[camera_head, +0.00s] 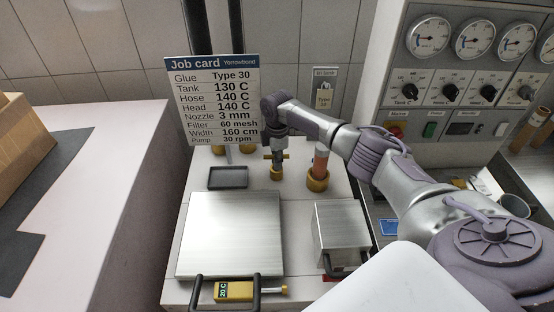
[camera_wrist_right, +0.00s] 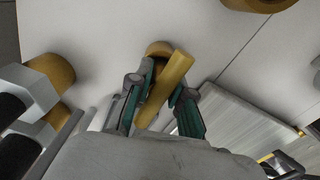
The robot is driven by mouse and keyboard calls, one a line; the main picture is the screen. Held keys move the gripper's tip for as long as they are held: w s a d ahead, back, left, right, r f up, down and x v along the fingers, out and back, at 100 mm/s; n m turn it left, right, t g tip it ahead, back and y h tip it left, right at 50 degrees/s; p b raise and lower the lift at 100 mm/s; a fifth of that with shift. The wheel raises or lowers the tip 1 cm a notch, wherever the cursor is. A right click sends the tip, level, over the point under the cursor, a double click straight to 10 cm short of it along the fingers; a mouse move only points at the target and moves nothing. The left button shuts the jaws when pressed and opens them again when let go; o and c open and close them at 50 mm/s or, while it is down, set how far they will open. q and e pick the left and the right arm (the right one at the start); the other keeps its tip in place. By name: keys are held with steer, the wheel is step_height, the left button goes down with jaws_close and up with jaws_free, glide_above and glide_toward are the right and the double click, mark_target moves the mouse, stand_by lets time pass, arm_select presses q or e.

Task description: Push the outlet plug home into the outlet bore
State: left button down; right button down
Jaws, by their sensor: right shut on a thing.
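My right gripper (camera_head: 277,150) points down over the white machine top and is shut on the brass outlet plug. The plug's T-shaped cross bar (camera_head: 268,157) sticks out at the fingertips. Directly below is a brass collar (camera_head: 277,174), which looks like the outlet bore. In the right wrist view, the green-padded fingers (camera_wrist_right: 160,100) close around the yellow cross bar (camera_wrist_right: 168,88), which runs obliquely between them. A round brass rim (camera_wrist_right: 158,48) shows just beyond it. The plug's lower end is hidden, so I cannot tell how deep it sits. My left gripper is out of view.
Right of the collar stands a brass cup (camera_head: 317,182) with an orange-brown pipe (camera_head: 320,160). A small dark tray (camera_head: 228,177) lies to the left. A large metal lid (camera_head: 228,235) and a metal box (camera_head: 342,235) are in front. The job card (camera_head: 212,100) stands behind.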

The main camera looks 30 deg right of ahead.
steer(key=shift+f+b, duration=0.35)
steer(key=shift+f, duration=0.2)
steer(key=c, duration=1)
jaws_free()
step_height(320, 180, up, 12)
